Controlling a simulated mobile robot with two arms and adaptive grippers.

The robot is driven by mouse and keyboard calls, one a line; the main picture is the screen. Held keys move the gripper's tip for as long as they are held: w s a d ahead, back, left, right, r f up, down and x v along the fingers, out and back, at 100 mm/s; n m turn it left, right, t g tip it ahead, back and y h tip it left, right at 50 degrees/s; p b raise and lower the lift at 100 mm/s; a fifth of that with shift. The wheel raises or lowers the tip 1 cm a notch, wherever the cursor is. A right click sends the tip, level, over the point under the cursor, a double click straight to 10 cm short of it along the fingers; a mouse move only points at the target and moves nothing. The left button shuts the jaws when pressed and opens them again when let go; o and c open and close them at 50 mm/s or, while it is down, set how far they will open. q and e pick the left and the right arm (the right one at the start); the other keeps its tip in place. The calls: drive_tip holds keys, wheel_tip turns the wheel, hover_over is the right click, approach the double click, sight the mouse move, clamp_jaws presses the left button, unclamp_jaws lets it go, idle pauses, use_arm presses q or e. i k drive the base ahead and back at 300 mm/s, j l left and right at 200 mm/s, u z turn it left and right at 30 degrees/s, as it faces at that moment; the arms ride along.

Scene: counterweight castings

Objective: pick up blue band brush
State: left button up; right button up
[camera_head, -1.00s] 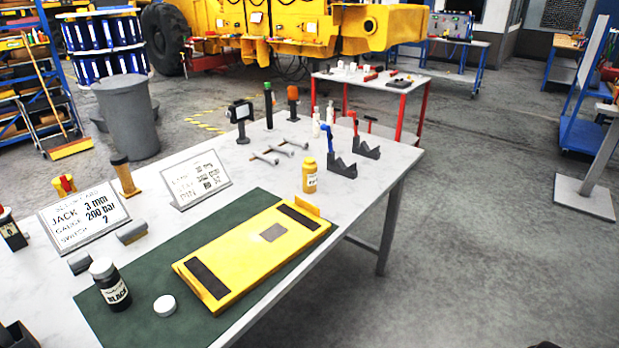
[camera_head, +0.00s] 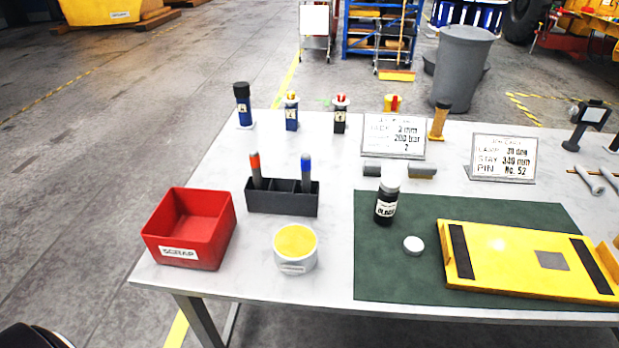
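A black holder (camera_head: 282,203) stands on the white table with two upright, grey-handled tools in it. The right one has a blue top and looks like the blue band brush (camera_head: 306,170); its lower end is hidden in the holder. The left one has an orange-red top (camera_head: 255,168). They stand apart, in separate compartments. Neither gripper is recognisable in view. Only a dark rounded part shows at the bottom left corner, and I cannot tell what it is.
A red scrap bin (camera_head: 191,228) and a pot with yellow content (camera_head: 295,248) stand in front of the holder. A black bottle (camera_head: 386,205), a white lid (camera_head: 413,245) and a yellow plate (camera_head: 520,262) are on the green mat (camera_head: 385,275). Sign boards (camera_head: 393,136) stand behind.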

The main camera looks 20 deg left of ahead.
sight(306, 157)
drive_tip(key=i+l+u, duration=0.2)
drive_tip(key=l, duration=0.15)
drive_tip(key=i+l+u, duration=0.1)
drive_tip(key=l+u, duration=0.35)
drive_tip(key=l, duration=0.3)
drive_tip(key=i+l+u, duration=0.2)
drive_tip(key=l, duration=0.25)
drive_tip(key=k+j, duration=0.05)
